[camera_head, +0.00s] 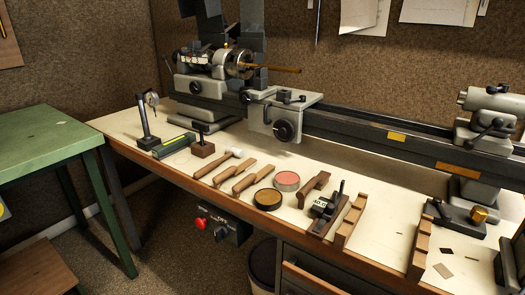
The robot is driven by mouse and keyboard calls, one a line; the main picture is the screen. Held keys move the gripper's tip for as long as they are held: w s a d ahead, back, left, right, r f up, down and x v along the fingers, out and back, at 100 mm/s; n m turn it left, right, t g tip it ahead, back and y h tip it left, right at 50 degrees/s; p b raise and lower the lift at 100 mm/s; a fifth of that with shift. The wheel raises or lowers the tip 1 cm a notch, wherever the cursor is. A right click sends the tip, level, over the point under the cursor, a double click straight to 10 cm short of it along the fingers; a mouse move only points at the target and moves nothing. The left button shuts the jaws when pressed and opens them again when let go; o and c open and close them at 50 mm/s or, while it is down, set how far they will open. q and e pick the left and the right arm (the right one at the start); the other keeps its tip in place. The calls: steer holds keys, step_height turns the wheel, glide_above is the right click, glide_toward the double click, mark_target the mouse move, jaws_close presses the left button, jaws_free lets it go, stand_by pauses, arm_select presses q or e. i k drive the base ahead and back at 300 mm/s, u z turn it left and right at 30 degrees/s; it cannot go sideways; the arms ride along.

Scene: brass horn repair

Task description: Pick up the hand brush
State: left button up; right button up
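A brown wooden tool (314,186) with a short handle at its upper right and a wider body at its lower left lies on the pale bench top (345,168). It looks like the hand brush, but bristles cannot be made out. It lies between the pink-topped round tin (287,180) and a black tool (326,206). Nothing covers it. Neither of my grippers is in view.
A lathe (285,115) runs along the back. Left of the brush lie a white-headed mallet (218,168), two wooden-handled tools (251,180) and a brown tin (268,199). Wooden blocks (351,222) stand right. A green table (50,145) stands at left.

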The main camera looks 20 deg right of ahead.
mark_target(319, 182)
steer(key=z, duration=0.9)
steer(key=k, duration=0.15)
steer(key=u, duration=0.15)
